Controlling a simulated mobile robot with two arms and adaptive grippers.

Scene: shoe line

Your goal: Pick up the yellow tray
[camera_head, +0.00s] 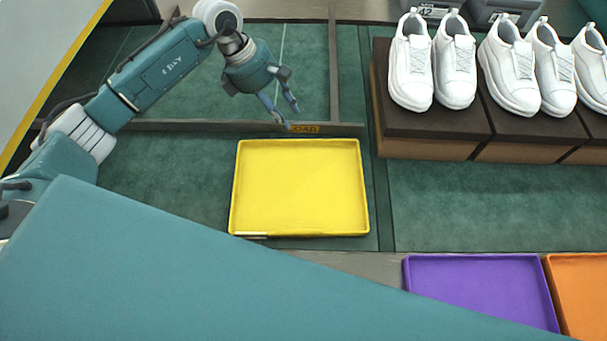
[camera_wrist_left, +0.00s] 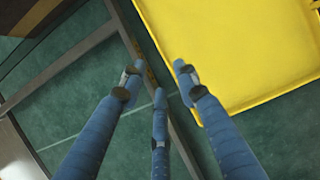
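The yellow tray (camera_head: 300,187) lies flat and empty on the green surface in the middle of the head view. It also fills the upper right of the left wrist view (camera_wrist_left: 235,50). My left gripper (camera_head: 290,117) is above and behind the tray's far edge, its blue fingers pointing down. In the left wrist view its fingers (camera_wrist_left: 158,80) are spread apart with nothing between them, and one fingertip overlaps the tray's edge in the picture. I see no contact with the tray. My right gripper is not in view.
White shoes (camera_head: 455,60) stand on brown boxes (camera_head: 430,143) at the back right. A purple tray (camera_head: 480,285) and an orange tray (camera_head: 582,290) lie at the front right. A dark metal frame bar (camera_head: 220,126) runs behind the yellow tray. Green surface right of it is clear.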

